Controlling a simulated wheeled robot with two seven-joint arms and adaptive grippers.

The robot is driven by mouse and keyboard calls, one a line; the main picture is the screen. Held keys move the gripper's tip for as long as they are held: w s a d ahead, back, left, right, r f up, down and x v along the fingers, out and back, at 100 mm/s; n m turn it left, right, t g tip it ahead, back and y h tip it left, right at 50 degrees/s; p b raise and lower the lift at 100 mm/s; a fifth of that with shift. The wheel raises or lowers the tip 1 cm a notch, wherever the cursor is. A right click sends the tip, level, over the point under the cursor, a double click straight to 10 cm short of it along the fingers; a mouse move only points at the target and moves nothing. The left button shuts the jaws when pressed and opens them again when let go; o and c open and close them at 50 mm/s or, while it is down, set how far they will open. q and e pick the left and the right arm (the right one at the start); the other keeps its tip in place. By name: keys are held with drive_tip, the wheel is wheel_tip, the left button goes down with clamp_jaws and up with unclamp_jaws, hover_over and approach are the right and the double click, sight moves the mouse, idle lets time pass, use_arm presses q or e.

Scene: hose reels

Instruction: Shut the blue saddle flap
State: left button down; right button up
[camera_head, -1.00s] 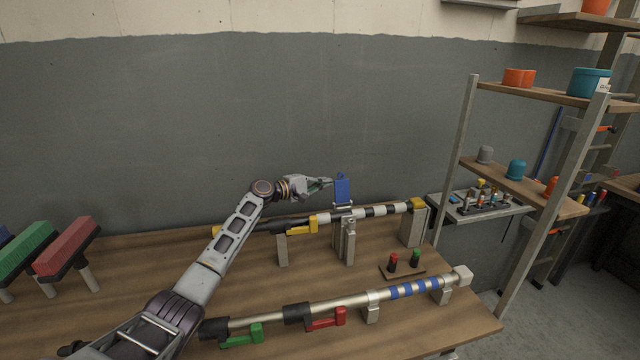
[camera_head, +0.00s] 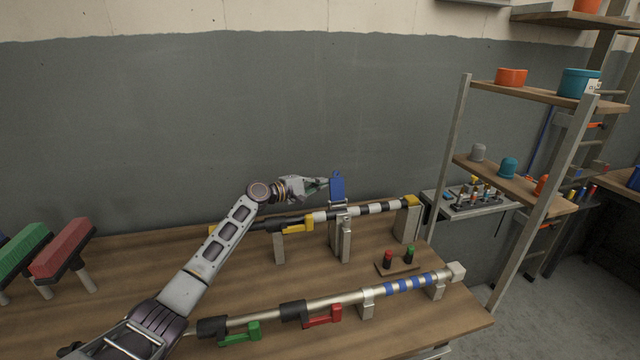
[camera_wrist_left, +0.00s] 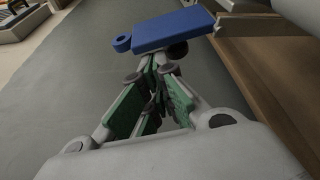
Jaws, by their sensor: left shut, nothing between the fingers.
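The blue saddle flap (camera_head: 337,186) stands up, raised, above the support post (camera_head: 341,238) of the rear pole (camera_head: 372,209). In the left wrist view the flap (camera_wrist_left: 173,30) lies just beyond the fingertips, with a round tab at its left end. My left gripper (camera_head: 322,182) is shut and empty, its tips at the left side of the flap. In the wrist view the fingers (camera_wrist_left: 154,72) come together close to the flap's edge; I cannot tell whether they touch it. My right gripper is not in view.
A front pole with green (camera_head: 240,333) and red (camera_head: 322,316) levers lies across the bench. A small board (camera_head: 398,268) with red and green knobs sits between the poles. Red and green padded blocks (camera_head: 62,247) stand at left. A shelf rack (camera_head: 520,185) stands at right.

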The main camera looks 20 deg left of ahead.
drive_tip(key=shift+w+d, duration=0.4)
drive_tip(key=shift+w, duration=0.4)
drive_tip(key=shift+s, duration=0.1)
